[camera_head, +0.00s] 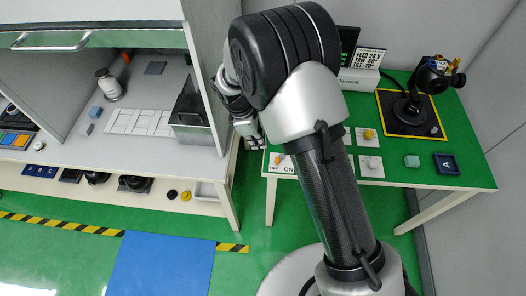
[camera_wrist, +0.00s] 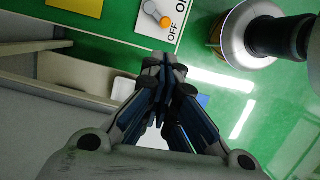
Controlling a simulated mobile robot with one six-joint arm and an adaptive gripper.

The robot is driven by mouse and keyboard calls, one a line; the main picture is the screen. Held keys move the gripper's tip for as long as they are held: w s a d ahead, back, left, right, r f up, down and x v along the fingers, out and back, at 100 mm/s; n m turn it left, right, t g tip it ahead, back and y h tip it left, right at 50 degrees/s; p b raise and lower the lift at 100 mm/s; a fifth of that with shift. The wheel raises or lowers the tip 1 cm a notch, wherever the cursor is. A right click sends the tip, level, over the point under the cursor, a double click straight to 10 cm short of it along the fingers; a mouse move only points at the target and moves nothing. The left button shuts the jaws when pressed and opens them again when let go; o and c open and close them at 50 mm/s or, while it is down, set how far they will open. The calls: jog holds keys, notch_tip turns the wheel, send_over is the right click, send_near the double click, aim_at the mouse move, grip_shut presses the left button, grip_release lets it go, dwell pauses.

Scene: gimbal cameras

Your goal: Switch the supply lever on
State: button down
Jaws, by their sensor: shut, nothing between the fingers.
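The supply lever (camera_head: 279,160) has an orange tip and sits on a white plate marked OFF and ON, at the left front of the green table (camera_head: 440,172). In the wrist view the lever (camera_wrist: 158,14) is at the top, with its orange tip on the side of the OFF label; the other label is cut by the picture edge. My gripper (camera_head: 253,139) is beside the table's left edge, left of and apart from the lever. In the wrist view my gripper (camera_wrist: 164,65) has its fingers together with nothing between them.
A white bench (camera_head: 80,172) with a grey box (camera_head: 195,122) stands close on the left. My arm hides part of the table's middle.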

jog(key=b+x, duration=0.2)
jog(key=x, duration=0.7)
jog(key=shift+f+b, duration=0.35)
jog(key=shift+b, duration=0.05)
jog(key=shift+d, duration=0.2)
